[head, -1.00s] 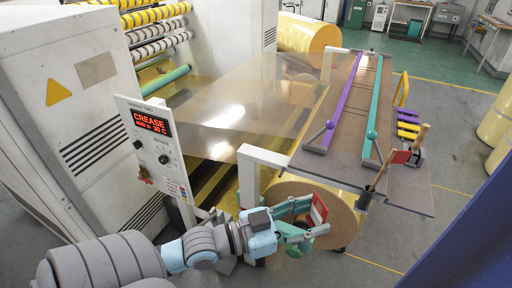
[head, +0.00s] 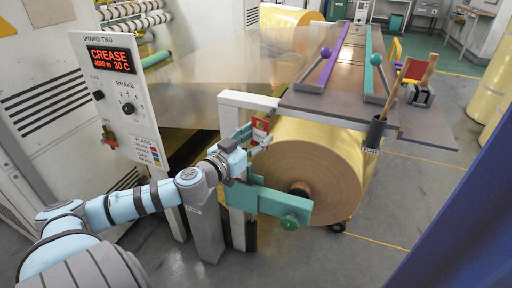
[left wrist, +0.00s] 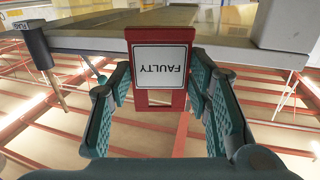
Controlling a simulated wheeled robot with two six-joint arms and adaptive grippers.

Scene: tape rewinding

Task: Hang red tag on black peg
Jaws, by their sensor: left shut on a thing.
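My left gripper (head: 252,137) is shut on a red tag (head: 261,129), in front of the white post at the near left corner of the table. In the left wrist view the red tag (left wrist: 161,68) has a white label reading FAULTY, upside down. It stands between the teal fingers of my left gripper (left wrist: 160,88) and covers part of the table edge behind it. I cannot make out the black peg for certain in either view. My right gripper is not in view.
A large brown roll (head: 325,165) and a green arm (head: 270,203) are below. A control panel (head: 121,95) reading CREASE stands left.

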